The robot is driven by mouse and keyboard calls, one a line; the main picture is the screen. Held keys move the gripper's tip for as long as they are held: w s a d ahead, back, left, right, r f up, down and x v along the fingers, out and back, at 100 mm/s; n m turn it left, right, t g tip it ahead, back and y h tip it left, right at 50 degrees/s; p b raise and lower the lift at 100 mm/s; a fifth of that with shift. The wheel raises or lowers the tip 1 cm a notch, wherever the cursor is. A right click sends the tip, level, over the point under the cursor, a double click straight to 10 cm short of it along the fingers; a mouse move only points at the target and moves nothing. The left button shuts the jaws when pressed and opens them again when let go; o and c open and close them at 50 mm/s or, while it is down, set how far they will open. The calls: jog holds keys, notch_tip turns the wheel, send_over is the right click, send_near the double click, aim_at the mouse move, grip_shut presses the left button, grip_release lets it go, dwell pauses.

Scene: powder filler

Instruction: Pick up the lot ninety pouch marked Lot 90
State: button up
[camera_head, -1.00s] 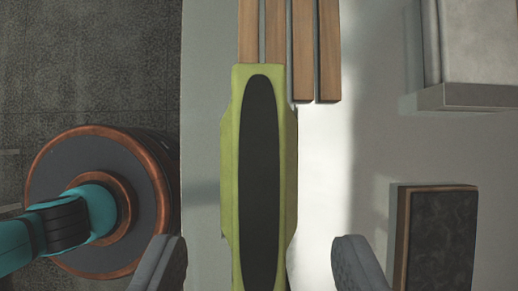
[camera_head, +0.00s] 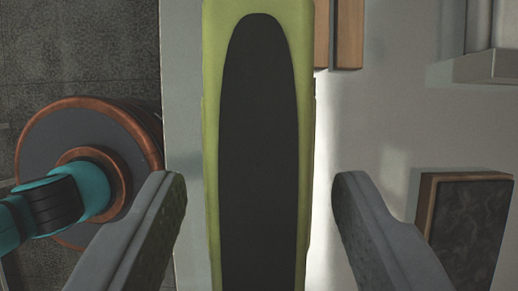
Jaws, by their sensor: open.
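A long lime-green item (camera_head: 211,170) with a dark rounded panel (camera_head: 258,150) stands upright in the picture, in the middle of the view. No "Lot 90" marking is legible on it, so I cannot tell whether it is the pouch. My gripper (camera_head: 258,180) is open, with one grey finger on each side of the green item and a visible gap to both sides. Nothing is held between the fingers. The top and bottom ends of the item run out of the frame.
Wooden strips (camera_head: 349,35) lie at the top, right of the green item. A dark block with a wooden edge (camera_head: 468,225) is at the right, close to my right finger. A pale grey box (camera_head: 490,25) with a ledge is at upper right. Pale surface between them is bare.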

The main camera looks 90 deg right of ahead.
jog(key=shift+f, duration=0.25)
dwell(0.3)
grip_shut()
